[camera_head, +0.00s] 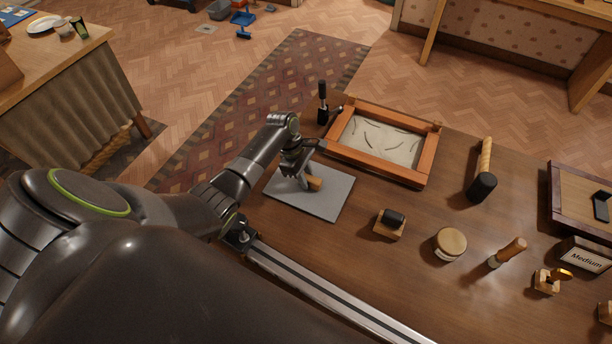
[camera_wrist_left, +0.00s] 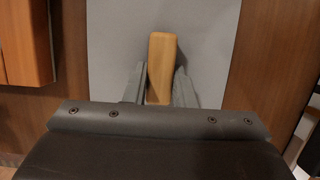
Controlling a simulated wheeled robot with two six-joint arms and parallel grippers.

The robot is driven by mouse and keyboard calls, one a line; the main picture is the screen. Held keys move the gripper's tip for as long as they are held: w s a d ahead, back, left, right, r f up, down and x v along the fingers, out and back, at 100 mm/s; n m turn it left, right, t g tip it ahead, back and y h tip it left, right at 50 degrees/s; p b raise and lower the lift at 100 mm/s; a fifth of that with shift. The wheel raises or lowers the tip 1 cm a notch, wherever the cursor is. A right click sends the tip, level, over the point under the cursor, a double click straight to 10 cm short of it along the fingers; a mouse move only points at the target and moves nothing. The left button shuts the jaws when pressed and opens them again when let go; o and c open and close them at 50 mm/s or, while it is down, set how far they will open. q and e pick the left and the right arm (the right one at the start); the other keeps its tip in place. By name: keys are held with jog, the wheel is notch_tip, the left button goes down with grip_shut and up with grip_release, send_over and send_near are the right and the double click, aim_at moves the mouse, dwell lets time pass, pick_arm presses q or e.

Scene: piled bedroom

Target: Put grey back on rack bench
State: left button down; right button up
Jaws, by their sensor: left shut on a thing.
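My left gripper (camera_head: 304,181) reaches over the brown wooden bench (camera_head: 352,256) and is shut on a small wooden piece (camera_head: 314,184), just above or on a flat grey sheet (camera_head: 338,199). I cannot tell whether the piece touches the sheet. In the left wrist view the wooden piece (camera_wrist_left: 161,62) stands out between the two fingers, with the grey sheet (camera_wrist_left: 207,45) behind it. Its lower end is hidden by the gripper. No rack is clearly recognisable. My right gripper is not in view.
A wood-framed tray (camera_head: 427,162) lies behind the sheet, beside a black clamp (camera_head: 322,103). To the right are a mallet (camera_head: 482,187), a black-topped block (camera_head: 390,223), a lidded jar (camera_head: 450,243), a wooden-handled tool (camera_head: 508,252) and a "Medium" sign (camera_head: 586,257).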

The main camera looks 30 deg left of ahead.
pick_arm(q)
jog(key=c, duration=1.2)
grip_release()
jog(key=shift+f, duration=0.1)
jog(key=shift+r, duration=0.3)
jog(key=b+v, duration=0.1)
jog(key=v, duration=1)
jog(key=shift+a+r, duration=0.2)
jog(key=shift+r, duration=0.15)
